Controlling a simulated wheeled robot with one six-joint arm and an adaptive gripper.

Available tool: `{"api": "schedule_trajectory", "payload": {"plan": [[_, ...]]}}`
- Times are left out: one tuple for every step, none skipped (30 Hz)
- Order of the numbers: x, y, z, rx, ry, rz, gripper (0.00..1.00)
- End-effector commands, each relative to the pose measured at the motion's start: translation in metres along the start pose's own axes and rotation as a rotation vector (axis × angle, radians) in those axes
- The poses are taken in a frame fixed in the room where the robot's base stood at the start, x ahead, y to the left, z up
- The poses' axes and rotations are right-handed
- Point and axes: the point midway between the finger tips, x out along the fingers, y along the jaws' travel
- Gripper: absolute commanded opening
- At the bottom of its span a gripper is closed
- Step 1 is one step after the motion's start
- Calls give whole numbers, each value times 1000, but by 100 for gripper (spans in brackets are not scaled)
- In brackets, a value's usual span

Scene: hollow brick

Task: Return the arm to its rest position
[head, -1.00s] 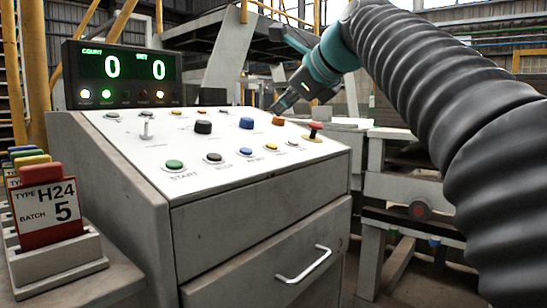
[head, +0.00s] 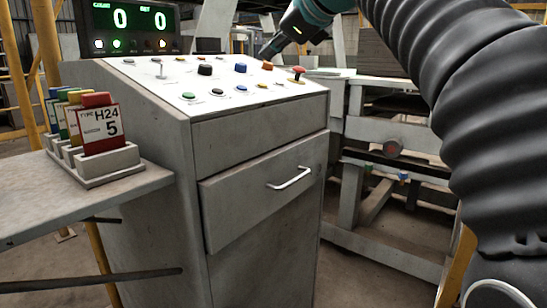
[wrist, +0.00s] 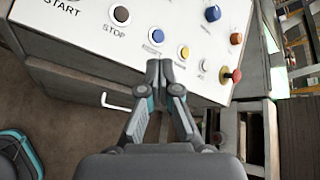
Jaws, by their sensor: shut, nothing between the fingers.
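My gripper (head: 268,54) is at the upper middle of the head view, close to the right end of the sloped control panel (head: 140,75). Its fingers are shut and empty. In the wrist view my gripper (wrist: 159,72) points at the front part of the panel, near the blue and yellow buttons; I cannot tell the exact gap to the panel. My arm, in a dark ribbed sleeve, reaches in from the right of the head view.
A red mushroom button (head: 298,72) stands up at the panel's right end. The cabinet drawer has a white handle (head: 290,178). A rack (head: 95,165) of coloured tags stands on a side shelf at left. A counter display (head: 125,28) reads 0 and 0. Metal frames stand behind right.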

Motion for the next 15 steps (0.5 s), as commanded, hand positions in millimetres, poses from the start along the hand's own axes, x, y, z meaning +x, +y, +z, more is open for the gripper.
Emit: {"api": "schedule_trajectory", "payload": {"plan": [[-2,0,2,-33,-2,-5,0],[-2,-1,2,-56,-1,-8,0],[-2,-2,2,-87,0,-11,0],[-2,-2,1,-111,2,-13,0],[0,-2,0,-135,6,-14,0],[1,-2,-3,-170,12,-13,0],[3,-2,-5,-196,17,-13,0],[5,-2,-8,-224,24,-10,0],[9,0,-13,-263,34,-5,0],[12,1,-17,-293,41,-1,0],[16,2,-22,-326,49,5,0],[22,6,-30,-371,63,18,0],[27,8,-36,-410,74,28,0],[32,12,-43,-451,86,42,0],[38,18,-53,-512,101,61,0]]}}
